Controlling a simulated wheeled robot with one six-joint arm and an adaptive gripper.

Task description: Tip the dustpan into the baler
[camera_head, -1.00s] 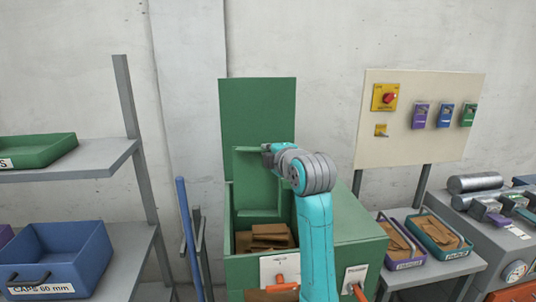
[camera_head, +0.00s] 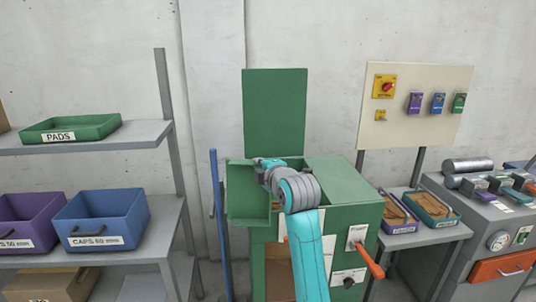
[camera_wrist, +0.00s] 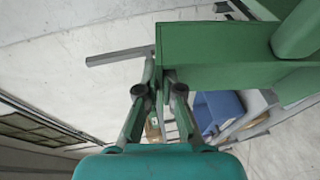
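The green dustpan (camera_head: 243,205) is tipped on its side, its open face turned toward the head camera; I see nothing in it. My gripper (camera_head: 265,163) is at its upper edge and appears shut on it. In the wrist view my gripper's fingers (camera_wrist: 165,80) close in on the dustpan (camera_wrist: 205,60), whose green walls fill the upper right. The green baler (camera_head: 345,185) stands behind and right of the pan, its lid (camera_head: 275,110) raised. The dustpan overlaps the baler's left edge in the picture. My arm and the pan hide the baler's top opening.
A lever (camera_head: 370,260) sticks out of the baler's front right. Left stands a shelf (camera_head: 90,140) with a green PADS tray (camera_head: 72,128) and blue (camera_head: 103,218) and purple bins. A blue pole (camera_head: 217,210) stands beside the baler. Right is a bench with trays (camera_head: 432,208).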

